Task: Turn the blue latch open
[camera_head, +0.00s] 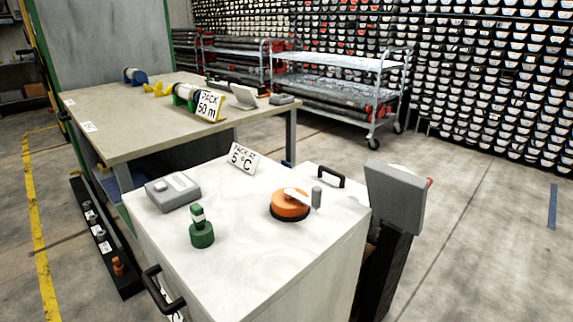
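I cannot make out a blue latch in the head view. A white chest (250,262) stands in front, with a black handle (164,290) on its left front side and another black handle (325,176) at its back right. A sign reading 5 °C (241,157) stands at its back edge. On its top are an orange round piece (289,204) with a white lever-like part, a short grey cylinder (316,196), a green knob-like piece (201,233) and a grey box (173,192). Neither of my grippers is in view.
Behind is a table (130,135) with cylinders and a 50 m sign (208,105). A grey panel (396,196) on a black post is right of the chest. A trolley (338,85) and core racks (480,90) stand at the back. The right floor is open.

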